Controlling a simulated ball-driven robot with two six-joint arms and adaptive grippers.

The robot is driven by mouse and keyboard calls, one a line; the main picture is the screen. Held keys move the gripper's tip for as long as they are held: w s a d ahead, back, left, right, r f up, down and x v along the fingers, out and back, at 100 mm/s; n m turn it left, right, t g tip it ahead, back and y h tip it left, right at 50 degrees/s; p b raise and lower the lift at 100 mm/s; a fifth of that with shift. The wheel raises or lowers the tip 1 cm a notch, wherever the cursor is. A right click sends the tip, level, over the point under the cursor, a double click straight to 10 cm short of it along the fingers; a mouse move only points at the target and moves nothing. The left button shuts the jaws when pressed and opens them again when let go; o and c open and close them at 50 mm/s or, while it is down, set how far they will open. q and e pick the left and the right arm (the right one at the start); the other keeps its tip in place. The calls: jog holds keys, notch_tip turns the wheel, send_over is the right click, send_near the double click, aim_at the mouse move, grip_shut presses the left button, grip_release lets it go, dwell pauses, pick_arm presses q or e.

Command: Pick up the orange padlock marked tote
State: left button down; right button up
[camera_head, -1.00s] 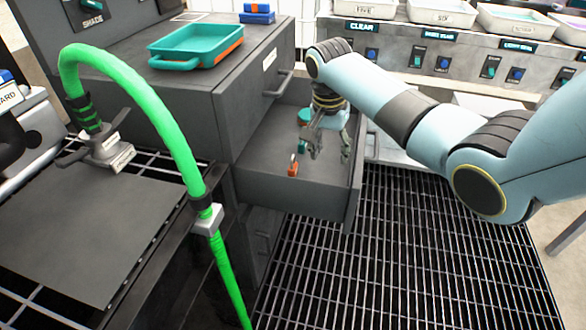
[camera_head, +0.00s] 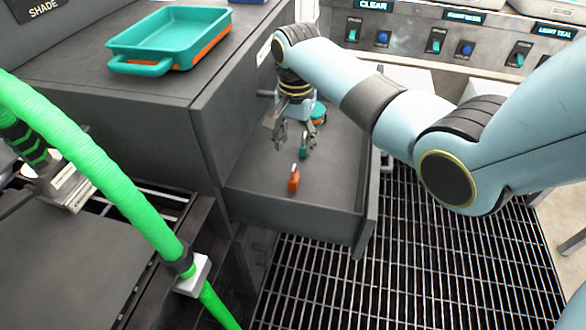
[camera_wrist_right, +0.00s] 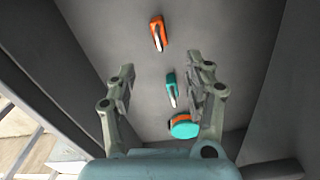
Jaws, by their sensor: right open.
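A small orange padlock (camera_head: 293,183) with a pale shackle lies on the floor of the open grey drawer (camera_head: 300,217), near its front. In the right wrist view the orange padlock (camera_wrist_right: 158,36) is beyond the fingertips, at upper middle. No marking on it is legible. My right gripper (camera_head: 291,138) is open and empty inside the drawer, behind the orange padlock and apart from it. In the right wrist view its fingers (camera_wrist_right: 160,82) stand to either side of a teal padlock (camera_wrist_right: 171,88), which shows partly in the head view (camera_head: 303,151). My left gripper is out of view.
A round teal and orange item (camera_head: 318,113) lies deeper in the drawer. The drawer walls stand close around my right gripper. A teal tray (camera_head: 150,48) sits on the cabinet top. A green hose (camera_head: 90,160) arches at left. Switch panel (camera_head: 400,40) behind.

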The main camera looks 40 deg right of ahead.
jog(key=b, duration=0.1)
send_over(294, 176)
jog(key=w+d, duration=0.1)
jog(key=w, duration=0.1)
jog(key=f, duration=0.4)
jog(key=shift+s+d+f, duration=0.1)
jog(key=shift+s+d, duration=0.1)
jog(key=shift+f+b, duration=0.25)
jog(key=shift+b, duration=0.05)
jog(key=f, duration=0.1)
jog(key=f+b, duration=0.1)
jog(key=f, duration=0.1)
jog(key=f+b, duration=0.1)
jog(key=shift+w+d+f, duration=0.15)
jog(key=shift+d+f, duration=0.1)
jog(key=shift+f, duration=0.25)
jog(key=shift+c, duration=0.5)
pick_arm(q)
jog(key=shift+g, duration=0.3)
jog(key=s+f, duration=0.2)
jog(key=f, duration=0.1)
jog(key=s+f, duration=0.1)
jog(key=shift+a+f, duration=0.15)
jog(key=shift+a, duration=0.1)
pick_arm(e)
grip_shut()
